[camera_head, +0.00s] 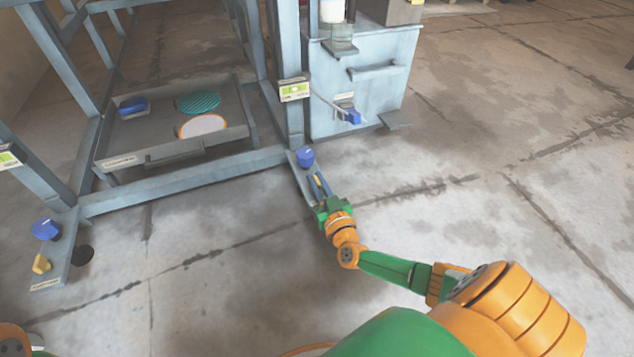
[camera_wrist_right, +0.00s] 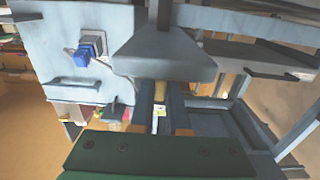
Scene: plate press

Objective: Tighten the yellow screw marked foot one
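A small yellow screw (camera_head: 318,184) is at the frame's right foot, mostly hidden by my right gripper. In the right wrist view a yellow piece (camera_wrist_right: 160,89) fills the gap between the fingertips. My right gripper (camera_head: 319,186) is low at this foot, its fingers on both sides of the yellow screw and apparently closed on it. A second yellow screw (camera_head: 41,264) stands on the left foot plate and nothing touches it. The foot labels are too small to read, so I cannot tell which is foot one. My left gripper is out of view.
Blue knobs stand on the right foot (camera_head: 305,157) and left foot (camera_head: 46,229). A grey cabinet (camera_head: 365,85) with a blue valve knob (camera_head: 352,117) stands behind the right foot. A low tray (camera_head: 180,150) sits inside the frame. Floor to the right is clear.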

